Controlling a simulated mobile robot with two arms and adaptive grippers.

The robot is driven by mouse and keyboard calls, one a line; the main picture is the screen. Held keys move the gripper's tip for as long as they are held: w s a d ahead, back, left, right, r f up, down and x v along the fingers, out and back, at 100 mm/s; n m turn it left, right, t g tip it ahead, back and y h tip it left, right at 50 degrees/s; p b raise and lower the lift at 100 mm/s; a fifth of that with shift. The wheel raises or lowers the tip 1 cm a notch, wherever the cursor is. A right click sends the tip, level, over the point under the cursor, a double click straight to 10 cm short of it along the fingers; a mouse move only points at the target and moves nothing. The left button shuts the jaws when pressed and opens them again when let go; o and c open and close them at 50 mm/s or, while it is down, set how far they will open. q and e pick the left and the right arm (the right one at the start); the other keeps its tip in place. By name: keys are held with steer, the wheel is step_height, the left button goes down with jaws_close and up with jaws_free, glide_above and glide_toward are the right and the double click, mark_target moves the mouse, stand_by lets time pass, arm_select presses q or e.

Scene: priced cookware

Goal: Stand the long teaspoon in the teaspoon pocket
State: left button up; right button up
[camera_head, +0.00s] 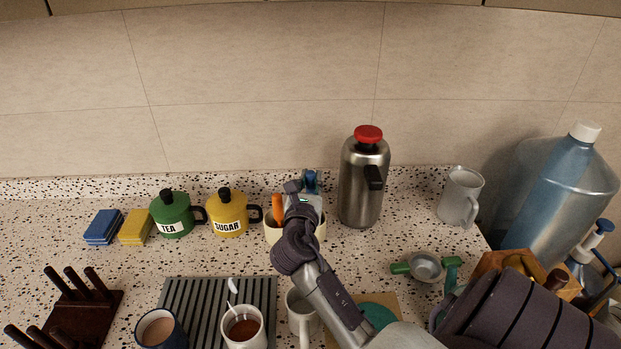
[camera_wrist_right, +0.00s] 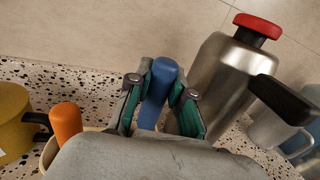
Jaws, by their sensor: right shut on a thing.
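My right gripper (camera_head: 306,190) is above the cream holder (camera_head: 270,235) at the back of the counter. It is shut on a blue handle, likely that of the long teaspoon (camera_wrist_right: 158,92), which stands upright between the green-padded fingers in the right wrist view. The blue top also shows in the head view (camera_head: 311,180). The lower end of the teaspoon is hidden behind the gripper and holder, so I cannot tell whether it is in a pocket. An orange handle (camera_head: 277,208) stands in the left part of the holder. The pockets are mostly hidden by my arm. My left gripper is not in view.
A steel flask (camera_head: 362,185) with a red lid stands close to the right. The yellow sugar pot (camera_head: 229,218) and green tea pot (camera_head: 172,218) are to the left. Mugs, including one with a spoon (camera_head: 243,328), stand in front near a ribbed mat (camera_head: 200,292).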

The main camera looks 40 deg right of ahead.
steer(key=o, duration=0.9)
steer(key=shift+o, duration=0.2)
steer(key=shift+a, duration=0.1)
steer(key=v, duration=1.2)
steer(key=shift+r, duration=0.1)
